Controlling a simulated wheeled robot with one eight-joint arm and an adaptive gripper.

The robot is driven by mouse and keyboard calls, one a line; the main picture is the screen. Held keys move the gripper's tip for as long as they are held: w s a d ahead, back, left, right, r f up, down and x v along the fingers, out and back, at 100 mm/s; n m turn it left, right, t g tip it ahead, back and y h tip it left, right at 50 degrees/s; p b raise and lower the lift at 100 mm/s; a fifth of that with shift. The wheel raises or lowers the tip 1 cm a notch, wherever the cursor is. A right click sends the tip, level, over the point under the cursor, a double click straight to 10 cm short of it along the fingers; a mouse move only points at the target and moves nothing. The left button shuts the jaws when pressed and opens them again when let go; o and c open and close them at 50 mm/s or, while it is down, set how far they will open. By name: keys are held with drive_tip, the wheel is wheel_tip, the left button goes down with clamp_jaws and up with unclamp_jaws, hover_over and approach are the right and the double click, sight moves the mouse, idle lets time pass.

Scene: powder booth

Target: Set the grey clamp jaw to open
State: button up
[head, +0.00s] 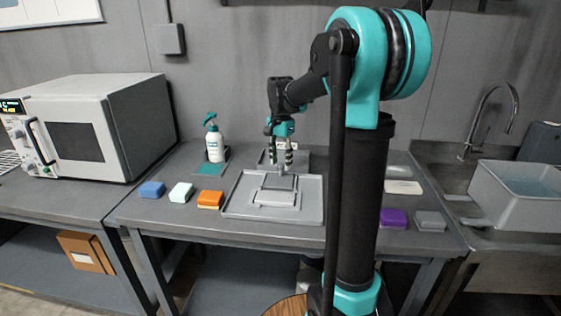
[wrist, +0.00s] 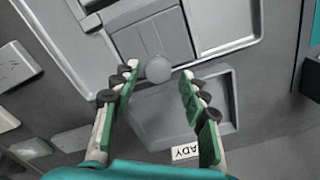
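The grey clamp jaw (head: 281,183) is a flat plate on a light grey fixture block (head: 275,199) in the grey tray (head: 230,208). In the wrist view the jaw (wrist: 150,38) shows as a panelled grey plate with a round grey knob (wrist: 158,69) at its near edge. My gripper (head: 281,165) points down over the knob; in the wrist view my gripper (wrist: 157,73) has its green fingers apart, one on each side of the knob. I see gaps at both sides. Whether the jaw is fully closed I cannot tell.
A smaller tray (wrist: 230,95) lies behind the fixture. Purple (head: 393,218) and grey (head: 430,221) blocks lie right.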

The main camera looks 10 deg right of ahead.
drive_tip(key=shift+r, duration=0.1)
wheel_tip(320, 180, up, 12)
idle(0.7)
drive_tip(key=shift+s, duration=0.15)
